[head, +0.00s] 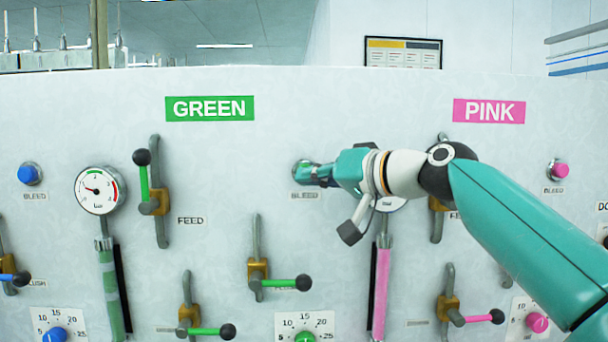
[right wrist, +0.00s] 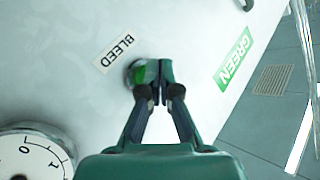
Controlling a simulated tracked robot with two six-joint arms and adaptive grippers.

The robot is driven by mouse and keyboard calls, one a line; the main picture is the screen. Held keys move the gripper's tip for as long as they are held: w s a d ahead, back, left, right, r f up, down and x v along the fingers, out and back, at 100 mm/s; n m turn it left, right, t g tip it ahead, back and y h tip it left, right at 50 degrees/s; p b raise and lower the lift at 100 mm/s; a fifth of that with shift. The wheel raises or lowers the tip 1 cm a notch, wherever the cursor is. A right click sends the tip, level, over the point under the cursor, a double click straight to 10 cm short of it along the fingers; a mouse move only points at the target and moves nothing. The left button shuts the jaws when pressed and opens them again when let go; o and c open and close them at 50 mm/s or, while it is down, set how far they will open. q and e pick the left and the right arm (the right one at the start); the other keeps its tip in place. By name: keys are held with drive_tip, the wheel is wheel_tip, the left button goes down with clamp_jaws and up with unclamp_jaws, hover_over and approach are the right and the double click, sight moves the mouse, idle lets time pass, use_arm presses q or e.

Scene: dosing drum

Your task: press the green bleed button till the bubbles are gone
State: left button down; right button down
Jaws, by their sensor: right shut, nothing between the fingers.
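The green bleed button (right wrist: 140,73) shows as a green cap in a metal ring on the white panel in the right wrist view. My right gripper (right wrist: 155,82) is shut and empty, its fingertips in front of the button and partly covering it. I cannot tell whether they touch or press it. In the head view my right gripper (head: 312,173) reaches the panel above a BLEED label and hides most of the button. The green tube (head: 108,285) under the left gauge has paler bands between green stretches, which look like bubbles. My left gripper is out of view.
Green-handled feed lever (head: 144,180) stands left of the button. Another green lever (head: 280,282) sits below. The pink tube (head: 381,290) and a gauge partly hidden by my arm are to the right. A blue button (head: 29,173) and pink button (head: 561,170) sit farther out.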

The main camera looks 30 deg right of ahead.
drive_tip(key=shift+w+d, duration=0.25)
drive_tip(key=shift+w, duration=0.2)
idle(0.6)
idle(0.4)
drive_tip(key=shift+s+a, duration=0.5)
drive_tip(key=shift+s, duration=0.25)
drive_tip(key=s+a, duration=0.1)
drive_tip(key=s, duration=0.2)
drive_tip(key=s+a+b, duration=0.1)
drive_tip(key=shift+s+a, duration=0.15)
drive_tip(key=shift+a, duration=0.15)
idle(2.4)
